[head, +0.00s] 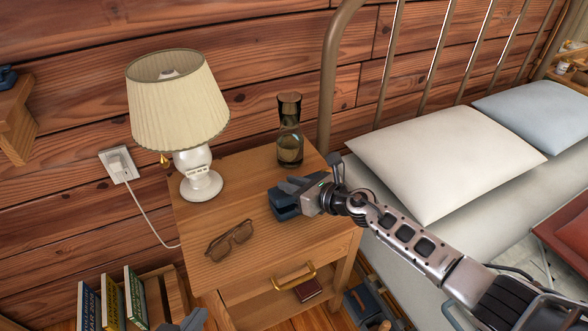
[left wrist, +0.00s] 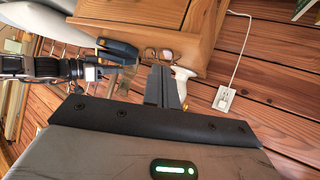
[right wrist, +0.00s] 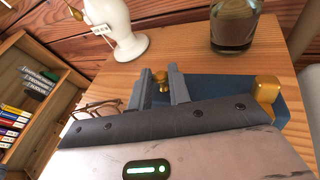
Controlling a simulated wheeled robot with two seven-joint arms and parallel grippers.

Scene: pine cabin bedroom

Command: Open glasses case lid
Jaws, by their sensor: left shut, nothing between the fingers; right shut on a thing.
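The dark blue glasses case (head: 284,209) lies on the nightstand's right side; it also shows in the left wrist view (left wrist: 121,49) and, partly hidden by my gripper, in the right wrist view (right wrist: 212,88). My right gripper (head: 292,187) is over the case. In the right wrist view its fingers (right wrist: 163,75) are shut on the small gold clasp (right wrist: 162,84). A gold fitting (right wrist: 266,90) shows at the case's right end. The lid looks down, though the gripper hides much of it. My left gripper (left wrist: 165,85) is shut and empty, in front of the nightstand.
Eyeglasses (head: 229,240) lie on the nightstand (head: 245,181) left of the case. A lamp (head: 200,183) and a glass carafe (head: 289,145) stand behind. The bed is at right.

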